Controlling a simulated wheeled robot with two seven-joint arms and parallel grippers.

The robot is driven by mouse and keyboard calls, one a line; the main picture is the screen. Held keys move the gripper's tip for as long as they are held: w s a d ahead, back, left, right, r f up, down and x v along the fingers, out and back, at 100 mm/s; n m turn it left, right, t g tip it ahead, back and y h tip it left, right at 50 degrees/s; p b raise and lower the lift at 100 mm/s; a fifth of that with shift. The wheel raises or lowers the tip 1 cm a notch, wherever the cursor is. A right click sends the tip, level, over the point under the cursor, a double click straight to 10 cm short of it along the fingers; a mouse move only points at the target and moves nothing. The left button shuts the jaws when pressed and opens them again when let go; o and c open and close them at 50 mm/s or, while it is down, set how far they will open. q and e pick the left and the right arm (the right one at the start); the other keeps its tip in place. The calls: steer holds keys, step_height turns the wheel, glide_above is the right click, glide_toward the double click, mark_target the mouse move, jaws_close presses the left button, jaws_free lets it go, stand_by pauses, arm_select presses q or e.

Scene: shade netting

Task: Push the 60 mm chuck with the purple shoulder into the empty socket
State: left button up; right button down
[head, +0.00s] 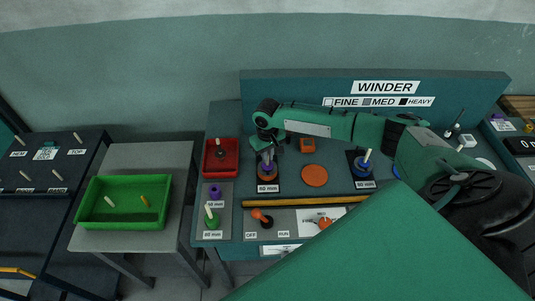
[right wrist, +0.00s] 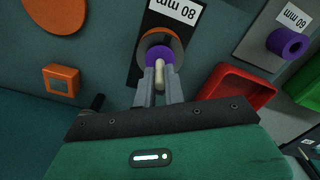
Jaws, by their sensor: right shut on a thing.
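The chuck with the purple shoulder (right wrist: 158,54) has a cream peg (right wrist: 160,72) on top. My right gripper (right wrist: 160,92) is shut on that peg, fingers on both sides. The purple shoulder sits over a round socket (right wrist: 176,42) on a dark labelled plate, whose orange-grey rim shows around it; I cannot tell how deep it is. In the head view my right gripper (head: 268,152) is above this plate, left of the middle of the winder. My left gripper is not in view.
A blue-shouldered chuck (head: 362,163) stands on the right plate. An orange disc (head: 314,176) and an orange square (head: 307,145) lie between. To the left are a red tray (head: 234,158), a purple ring (head: 215,192), a green chuck (head: 211,219) and a green tray (head: 122,222).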

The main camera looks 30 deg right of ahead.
steer(key=shift+f+p, duration=0.35)
stand_by(0.4)
steer(key=c, duration=1.4)
jaws_free()
step_height(320, 180, up, 14)
steer(key=b, duration=0.3)
steer(key=shift+f, duration=0.1)
